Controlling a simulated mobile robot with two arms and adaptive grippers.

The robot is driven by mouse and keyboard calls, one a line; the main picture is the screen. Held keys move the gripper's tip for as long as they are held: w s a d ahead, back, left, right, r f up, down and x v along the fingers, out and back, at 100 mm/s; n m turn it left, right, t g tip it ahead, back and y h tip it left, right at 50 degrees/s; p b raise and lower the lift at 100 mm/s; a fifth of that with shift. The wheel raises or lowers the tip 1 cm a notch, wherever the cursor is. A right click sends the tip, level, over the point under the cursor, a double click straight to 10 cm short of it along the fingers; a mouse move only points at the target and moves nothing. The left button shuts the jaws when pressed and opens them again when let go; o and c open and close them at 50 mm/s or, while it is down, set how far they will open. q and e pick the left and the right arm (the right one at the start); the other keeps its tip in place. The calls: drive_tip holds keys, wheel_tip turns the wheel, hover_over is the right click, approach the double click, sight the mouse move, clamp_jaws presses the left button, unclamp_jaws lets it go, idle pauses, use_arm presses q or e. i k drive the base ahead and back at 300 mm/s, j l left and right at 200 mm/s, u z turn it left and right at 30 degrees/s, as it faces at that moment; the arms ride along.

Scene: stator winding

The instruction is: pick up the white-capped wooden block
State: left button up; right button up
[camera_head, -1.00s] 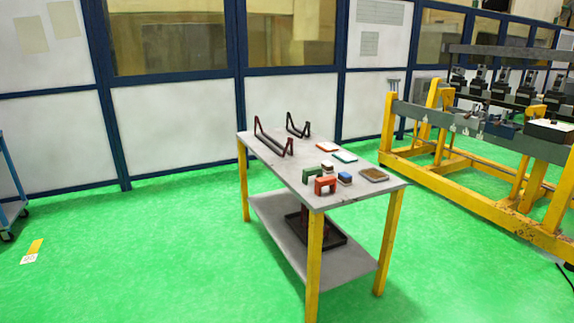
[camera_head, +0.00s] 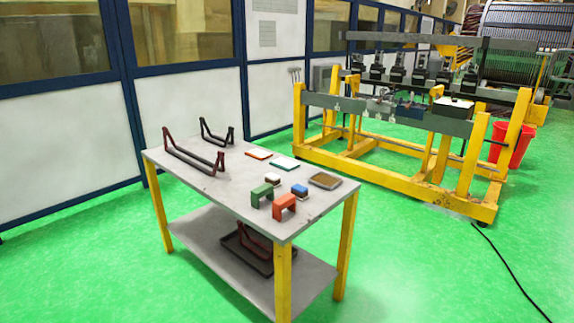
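The white-capped wooden block (camera_head: 272,180) is small, with a pale top and a brown body. It stands on the grey table top (camera_head: 215,186), behind a green arch-shaped block (camera_head: 262,193) and to the left of a small blue block (camera_head: 299,191). A red-orange arch-shaped block (camera_head: 284,206) stands nearer the table's front corner. Neither of my grippers shows in this view.
Two dark metal brackets (camera_head: 195,153) stand at the table's back left. Flat red-edged (camera_head: 258,154) and teal-edged (camera_head: 284,163) pieces and a brown tray (camera_head: 325,181) lie on top. A yellow frame (camera_head: 400,178) stands behind.

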sight(271, 178)
drive_tip(key=i+j+z, duration=0.1)
drive_tip(key=z, duration=0.35)
drive_tip(key=i+j+z, duration=0.2)
drive_tip(key=z, duration=0.3)
drive_tip(key=i+j+z, duration=0.1)
drive_tip(key=j+z, duration=0.15)
drive_tip(key=z, duration=0.2)
